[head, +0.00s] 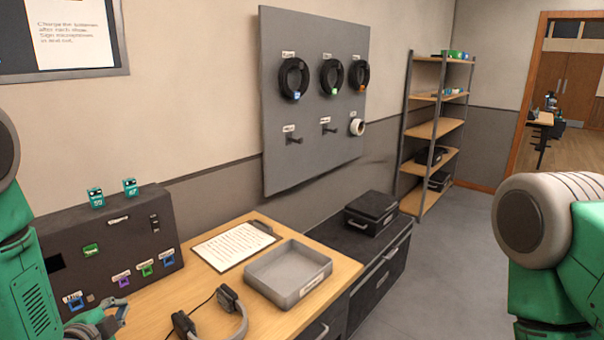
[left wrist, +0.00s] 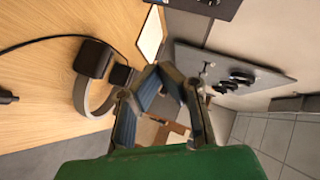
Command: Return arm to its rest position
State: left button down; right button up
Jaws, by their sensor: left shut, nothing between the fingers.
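My left gripper (head: 116,312) is low at the left of the head view, over the wooden desk (head: 192,318) and in front of the dark sloped box. In the left wrist view its fingers (left wrist: 160,78) come together at the tips, with nothing held between them. My left arm enters along the left edge of the head view. My right arm (head: 560,250) shows at the right edge, away from the desk, and its gripper is out of the picture.
The dark box (head: 130,235) carries several coloured pieces. Headphones (head: 238,312), a grey tray (head: 262,292) and a clipboard (head: 222,247) lie on the desk. A pegboard (head: 310,150) holds coiled cables. A black case (head: 371,215) and shelf (head: 440,130) stand beyond. The floor at right is clear.

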pick_arm(q)
jog(key=s+d+f+n+g, duration=0.2)
jog(key=s+f, duration=0.2)
jog(key=s, duration=0.1)
jog(key=s+d+f+n+g, duration=0.2)
jog(key=s+f, duration=0.2)
jog(key=s, duration=0.2)
jog(key=s+d+f+n+g, duration=0.2)
jog(key=s+f, duration=0.2)
jog(key=s, duration=0.1)
jog(key=shift+s+d+f+n+g+h, duration=0.25)
jog(key=shift+f+n+g+h, duration=0.05)
jog(key=shift+f+g, duration=0.1)
jog(key=s+d+f+n+g, duration=0.2)
jog(key=s+n+g, duration=0.15)
jog(key=s, duration=0.65)
jog(key=s+d+f+n+g, duration=0.2)
jog(key=s+n+g, duration=0.15)
jog(key=s, duration=0.75)
notch_tip(320, 180, down, 14)
jog(key=w+d+m+b, duration=0.1)
jog(key=w+b, duration=0.1)
jog(key=b, duration=1.2)
jog(key=shift+w+r, duration=0.25)
jog(key=shift+w, duration=0.05)
pick_arm(e)
notch_tip(320, 180, down, 14)
jog(key=shift+s+d, duration=0.2)
jog(key=shift+s, duration=0.05)
